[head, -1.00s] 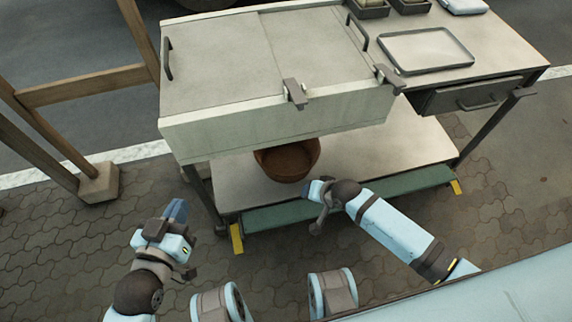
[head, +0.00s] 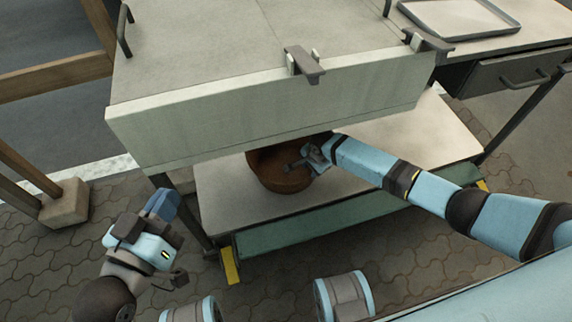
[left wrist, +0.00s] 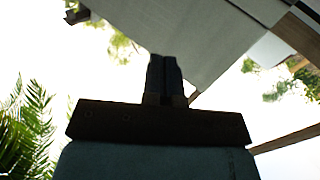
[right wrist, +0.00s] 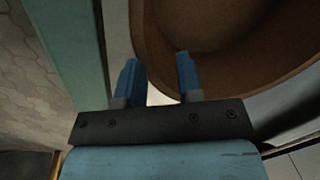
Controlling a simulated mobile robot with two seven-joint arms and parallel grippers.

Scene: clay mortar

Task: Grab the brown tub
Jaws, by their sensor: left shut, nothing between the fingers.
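The brown tub (head: 277,178) is a round, open bowl-like vessel on the cart's lower shelf, partly hidden under the cart's overhanging body. It also fills the upper right of the right wrist view (right wrist: 215,65). My right gripper (right wrist: 157,68) is open at the tub's rim. One finger is outside the tub; the other overlaps the rim and inside. I cannot tell whether they touch it. In the head view my right gripper (head: 308,160) is at the tub's right side. My left gripper (head: 164,203) is shut and empty, left of the cart; its fingers (left wrist: 164,75) are together.
The cart's pale lower shelf (head: 240,205) has a green front edge (head: 330,222). The deep pale cart body (head: 270,118) hangs low over the tub. A wooden frame with a block foot (head: 65,203) stands at left.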

